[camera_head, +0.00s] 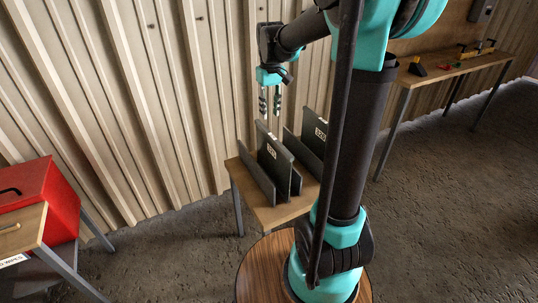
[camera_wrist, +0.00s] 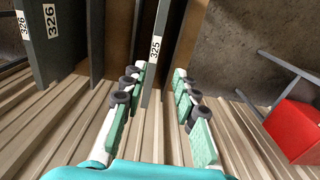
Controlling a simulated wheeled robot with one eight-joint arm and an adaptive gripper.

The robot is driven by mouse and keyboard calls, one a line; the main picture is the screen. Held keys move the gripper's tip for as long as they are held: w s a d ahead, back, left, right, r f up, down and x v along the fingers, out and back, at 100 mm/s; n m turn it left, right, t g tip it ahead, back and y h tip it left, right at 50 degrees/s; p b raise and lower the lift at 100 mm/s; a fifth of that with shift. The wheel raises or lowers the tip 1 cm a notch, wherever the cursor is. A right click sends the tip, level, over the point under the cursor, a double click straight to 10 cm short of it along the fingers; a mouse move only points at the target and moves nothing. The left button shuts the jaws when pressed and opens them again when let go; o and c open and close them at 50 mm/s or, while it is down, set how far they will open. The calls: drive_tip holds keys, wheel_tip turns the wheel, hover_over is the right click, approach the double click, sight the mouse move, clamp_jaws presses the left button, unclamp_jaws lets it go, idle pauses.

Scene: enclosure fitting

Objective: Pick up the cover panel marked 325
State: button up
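The cover panel marked 325 (camera_wrist: 155,47) is a thin dark grey plate standing on edge, seen nearly edge-on in the wrist view. In the head view, I take it to be the labelled middle panel (camera_head: 273,160); its number is too small to read surely. My gripper (camera_head: 270,112) points down just above that panel's top. In the wrist view, the open fingers (camera_wrist: 158,78) lie on either side of the 325 edge, with gaps and no visible grip. A panel marked 326 (camera_wrist: 66,42) stands to the left there.
The panels stand on a small wooden table (camera_head: 285,214) by the corrugated wall (camera_head: 160,90). Low grey plates (camera_head: 256,176) flank the middle panel. A red box (camera_head: 45,190) is at far left. A bench (camera_head: 450,70) with small tools stands at the back right.

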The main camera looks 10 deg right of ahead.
approach(276, 161)
drive_tip(key=w+f, duration=0.4)
drive_tip(key=f, duration=0.2)
drive_tip(key=shift+s+a+r, duration=0.15)
drive_tip(key=shift+s+a, duration=0.1)
drive_tip(key=shift+a, duration=0.2)
drive_tip(key=shift+c, duration=0.3)
clamp_jaws()
